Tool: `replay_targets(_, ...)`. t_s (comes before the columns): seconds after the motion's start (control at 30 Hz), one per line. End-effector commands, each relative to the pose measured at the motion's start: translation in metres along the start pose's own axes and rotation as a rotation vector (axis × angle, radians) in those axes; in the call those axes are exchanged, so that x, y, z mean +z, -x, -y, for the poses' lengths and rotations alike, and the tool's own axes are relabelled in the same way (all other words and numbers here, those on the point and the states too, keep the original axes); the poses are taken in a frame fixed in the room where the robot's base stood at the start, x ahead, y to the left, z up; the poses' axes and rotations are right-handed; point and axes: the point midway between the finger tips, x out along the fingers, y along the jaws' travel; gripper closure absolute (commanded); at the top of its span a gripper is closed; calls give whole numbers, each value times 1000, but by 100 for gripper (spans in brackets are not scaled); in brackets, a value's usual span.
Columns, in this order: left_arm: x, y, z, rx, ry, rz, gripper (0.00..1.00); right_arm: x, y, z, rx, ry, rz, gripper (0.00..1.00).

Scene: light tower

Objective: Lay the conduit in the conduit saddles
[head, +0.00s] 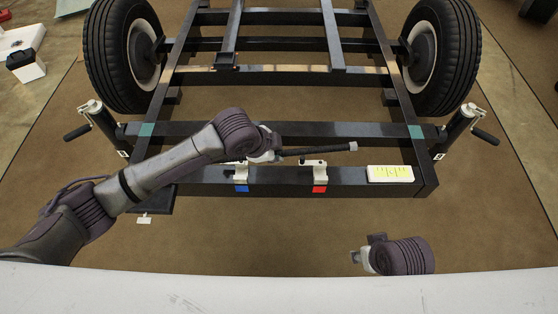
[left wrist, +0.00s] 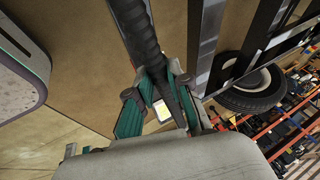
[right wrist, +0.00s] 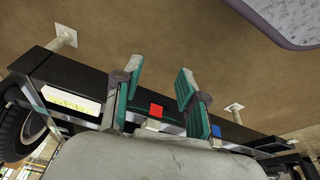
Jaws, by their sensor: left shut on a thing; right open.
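The conduit (head: 315,151) is a dark ribbed rod with a grey end cap, roughly level. My left gripper (head: 268,152) is shut on it near its left end; the conduit also shows between the fingers in the left wrist view (left wrist: 178,95). Two pale conduit saddles stand on the front black beam: one above a blue mark (head: 240,174), one above a red mark (head: 319,173). In the head view the conduit appears just behind and above the saddles, apart from the red-marked one. My right gripper (head: 357,257) is open and empty in front of the beam; its fingers show in the right wrist view (right wrist: 160,87).
The black trailer frame (head: 275,130) has two wheels (head: 122,55) (head: 440,55) and a crank jack (head: 92,115) (head: 462,122) at each side. A white-yellow label plate (head: 390,174) lies on the beam's right part. The brown floor before the beam is clear.

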Motion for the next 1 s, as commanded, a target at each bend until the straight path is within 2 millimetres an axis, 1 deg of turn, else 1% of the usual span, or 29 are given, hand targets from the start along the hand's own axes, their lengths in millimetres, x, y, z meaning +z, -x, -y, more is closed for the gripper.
replay_targets(0.03,1,-13,4,-1,-38,-13,100,1,4,0,2,-1,-12,59)
replay_targets(0.1,-1,-19,8,4,-79,-28,100,2,16,-1,3,-1,-17,59)
replay_targets(0.2,-2,-24,12,9,-113,-42,100,3,28,-1,4,-2,-21,59)
replay_targets(0.3,-4,-24,13,10,-128,-49,100,3,33,-1,4,-2,-22,59)
replay_targets(0.63,-4,-23,14,11,-128,-49,100,2,36,-1,4,-2,-23,59)
replay_targets(0.83,-2,-19,14,9,-127,-47,100,-2,48,-2,4,-2,-23,59)
replay_targets(0.87,-1,-21,13,8,-127,-47,100,-1,48,-2,4,-2,-23,59)
replay_targets(0.9,2,-29,10,8,-128,-47,100,0,42,-1,4,-2,-24,59)
replay_targets(1.0,5,-38,7,7,-128,-48,100,2,37,-1,4,-2,-22,59)
